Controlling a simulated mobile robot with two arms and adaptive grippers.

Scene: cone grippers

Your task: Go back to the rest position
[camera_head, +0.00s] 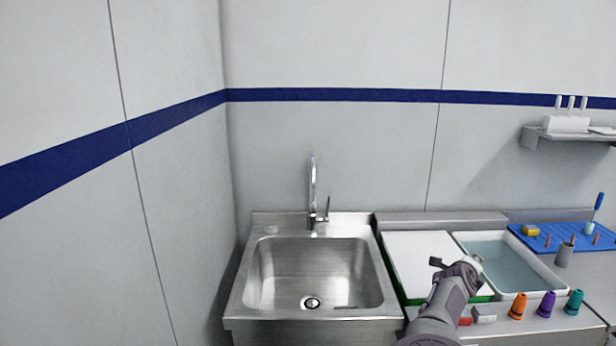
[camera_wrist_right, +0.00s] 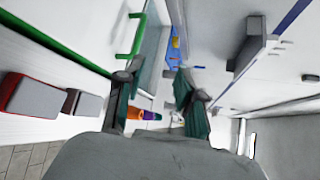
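My right gripper (camera_head: 457,266) is raised in front of the white board and the water basin in the head view. Its arm comes up from the bottom edge, right of the sink. In the right wrist view the two teal-padded fingers of the right gripper (camera_wrist_right: 158,82) stand apart with nothing held between them. My left gripper and arm are not in view.
A steel sink (camera_head: 259,280) with a tap (camera_head: 313,190) stands left of my right arm. A water basin (camera_head: 545,291), a blue mat (camera_head: 546,237) and orange (camera_head: 518,306), purple (camera_head: 546,304) and teal (camera_head: 574,302) cones are to the right. A shelf (camera_head: 560,137) hangs above.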

